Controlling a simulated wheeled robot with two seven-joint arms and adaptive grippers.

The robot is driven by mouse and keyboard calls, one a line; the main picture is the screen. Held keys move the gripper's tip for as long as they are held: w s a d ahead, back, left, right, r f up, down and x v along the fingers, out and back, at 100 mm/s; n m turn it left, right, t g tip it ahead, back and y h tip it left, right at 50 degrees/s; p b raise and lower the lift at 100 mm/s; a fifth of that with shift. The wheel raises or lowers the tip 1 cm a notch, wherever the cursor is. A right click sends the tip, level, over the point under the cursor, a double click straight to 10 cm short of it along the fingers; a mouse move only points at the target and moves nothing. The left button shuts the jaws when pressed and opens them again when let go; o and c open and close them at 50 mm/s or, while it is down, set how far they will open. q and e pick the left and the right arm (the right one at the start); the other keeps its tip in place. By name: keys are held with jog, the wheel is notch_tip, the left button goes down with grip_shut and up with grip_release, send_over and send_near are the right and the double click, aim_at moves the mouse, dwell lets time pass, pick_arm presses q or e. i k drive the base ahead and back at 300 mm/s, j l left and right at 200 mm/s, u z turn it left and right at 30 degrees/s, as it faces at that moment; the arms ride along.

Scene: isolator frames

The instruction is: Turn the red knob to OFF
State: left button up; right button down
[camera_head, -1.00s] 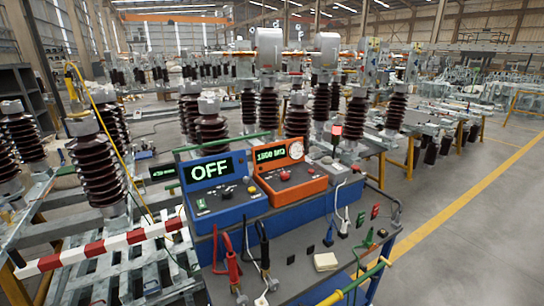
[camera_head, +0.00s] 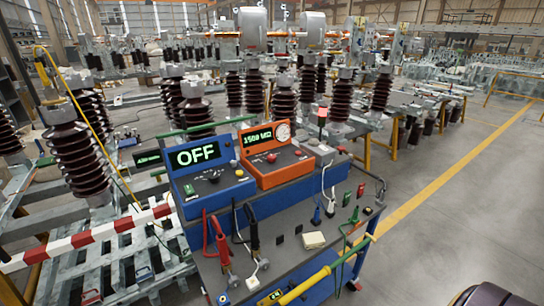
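The red knob (camera_head: 271,158) is a small round knob on the sloping panel of the orange instrument (camera_head: 290,172). The orange instrument's green display (camera_head: 258,138) is lit and appears to read about 1500, with a round dial beside it. The knob is too small to read its setting. To its left stands a blue instrument (camera_head: 230,190) whose display (camera_head: 196,155) reads OFF; it has a dark knob (camera_head: 214,177) on its panel. Neither gripper is in view, and nothing touches the knob.
Both instruments stand on the raised blue back of a grey-topped cart (camera_head: 285,270). Red and black clamps (camera_head: 253,228) and cables lie on the cart top. A red-white barrier bar (camera_head: 90,237) is at left. Open floor (camera_head: 480,215) is at right.

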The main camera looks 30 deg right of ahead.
aim_at(271, 158)
jog(key=k+j+z, duration=0.1)
jog(key=z, duration=0.25)
jog(key=k+j+z, duration=0.1)
jog(key=z, duration=0.2)
jog(key=k+l, duration=0.05)
